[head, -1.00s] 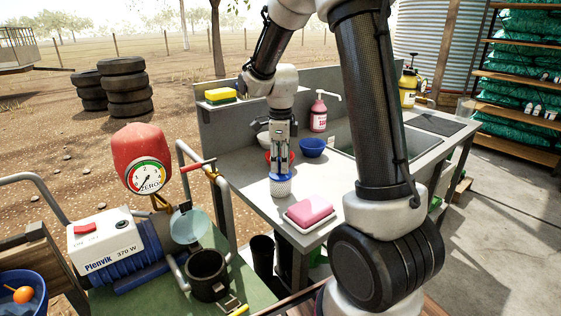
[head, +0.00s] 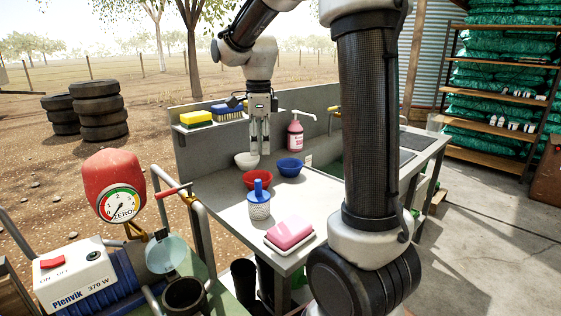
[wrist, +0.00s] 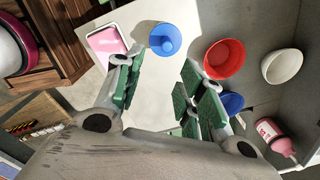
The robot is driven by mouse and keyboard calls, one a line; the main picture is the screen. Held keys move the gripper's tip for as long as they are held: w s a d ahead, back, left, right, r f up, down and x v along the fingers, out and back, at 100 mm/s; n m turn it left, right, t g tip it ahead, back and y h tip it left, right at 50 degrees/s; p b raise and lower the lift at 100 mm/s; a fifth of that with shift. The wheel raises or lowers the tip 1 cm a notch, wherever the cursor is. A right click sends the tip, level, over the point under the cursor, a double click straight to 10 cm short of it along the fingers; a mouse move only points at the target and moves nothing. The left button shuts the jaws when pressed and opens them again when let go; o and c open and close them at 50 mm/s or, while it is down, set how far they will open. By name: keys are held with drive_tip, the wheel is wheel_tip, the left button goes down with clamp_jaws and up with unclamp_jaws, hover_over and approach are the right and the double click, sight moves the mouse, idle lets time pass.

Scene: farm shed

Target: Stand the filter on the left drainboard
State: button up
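The filter (head: 259,209), a white mesh cup with a blue top and knob, stands upright on the left drainboard (head: 222,202). It is left of the pink sponge and in front of the red bowl. In the wrist view the filter (wrist: 165,39) shows from above, beyond the fingertips and apart from them. My gripper (head: 259,150) hangs above and behind the filter, near the bowls, pointing down. Its two fingers are apart with nothing between them, and the gap also shows in the wrist view (wrist: 155,85).
A red bowl (head: 257,183), a blue bowl (head: 289,167) and a white bowl (head: 246,160) stand behind the filter. A pink sponge (head: 290,230) lies in a dish at the front. The front left of the drainboard is clear.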

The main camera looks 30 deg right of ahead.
drive_tip(key=s+r+n+t, duration=0.1)
drive_tip(key=s+n+t, duration=0.3)
drive_tip(key=s+n, duration=1.9)
drive_tip(key=shift+d, duration=0.2)
drive_tip(key=shift+r, duration=0.1)
